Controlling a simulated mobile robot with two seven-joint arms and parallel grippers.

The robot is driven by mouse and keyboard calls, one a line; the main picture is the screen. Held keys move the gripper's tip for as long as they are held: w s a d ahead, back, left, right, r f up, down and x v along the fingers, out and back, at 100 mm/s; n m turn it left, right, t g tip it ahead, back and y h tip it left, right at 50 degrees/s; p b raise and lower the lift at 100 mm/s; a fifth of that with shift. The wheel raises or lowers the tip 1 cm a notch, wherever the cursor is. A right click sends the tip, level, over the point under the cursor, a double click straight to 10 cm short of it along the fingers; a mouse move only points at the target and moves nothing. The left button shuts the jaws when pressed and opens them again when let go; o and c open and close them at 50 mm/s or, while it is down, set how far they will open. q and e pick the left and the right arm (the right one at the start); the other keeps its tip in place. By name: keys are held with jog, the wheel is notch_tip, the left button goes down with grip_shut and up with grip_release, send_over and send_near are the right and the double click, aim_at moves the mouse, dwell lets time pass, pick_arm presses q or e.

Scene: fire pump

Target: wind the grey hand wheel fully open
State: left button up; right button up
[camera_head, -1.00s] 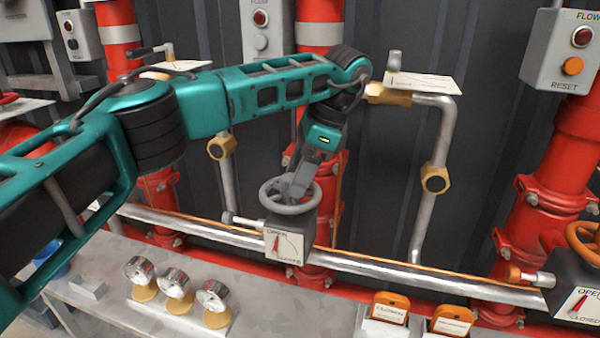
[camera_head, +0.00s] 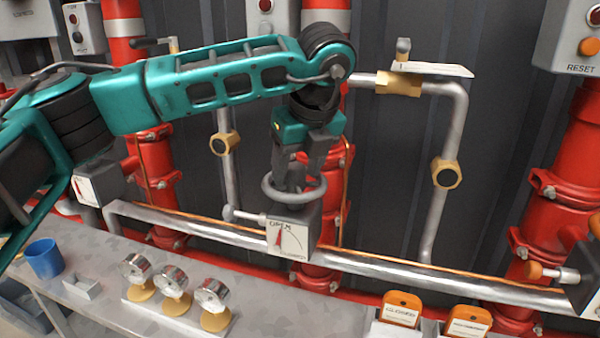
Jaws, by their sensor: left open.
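The grey hand wheel (camera_head: 312,197) lies nearly flat on top of a grey valve box at the centre. The box's front bears a dial plate (camera_head: 288,239) marked OPEN at upper left and CLOSED at lower right. A red needle shows on its left part; its exact reading is too small to tell. My left gripper (camera_head: 295,180) is open and points down from above, its fingers at the wheel's middle, inside or just over the rim. Whether they touch the wheel I cannot tell. My right gripper is out of view.
A silver pipe (camera_head: 400,272) runs across behind the bench. Several gauges (camera_head: 172,283) and orange-framed tags (camera_head: 402,309) stand on the bench (camera_head: 290,320). A blue cup (camera_head: 44,258) is at the left. Red pipes (camera_head: 565,190) and a thinner grey pipe (camera_head: 453,130) rise behind.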

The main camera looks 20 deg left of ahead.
pick_arm(q)
jog(key=m, duration=0.1)
jog(key=m+b, duration=0.1)
jog(key=m, duration=0.1)
jog(key=shift+s+a+f+t+h, duration=0.1)
jog(key=shift+a+t+h, duration=0.1)
jog(key=shift+t+h, duration=0.2)
jog(key=m, duration=0.1)
jog(key=m+h, duration=0.1)
jog(key=m, duration=0.1)
jog(key=m+h+b, duration=0.1)
jog(key=m, duration=0.1)
jog(key=shift+s+a+r+t, duration=0.2)
jog(key=shift+a+t, duration=0.05)
jog(key=shift+t, duration=0.05)
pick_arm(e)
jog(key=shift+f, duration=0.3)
pick_arm(q)
grip_shut()
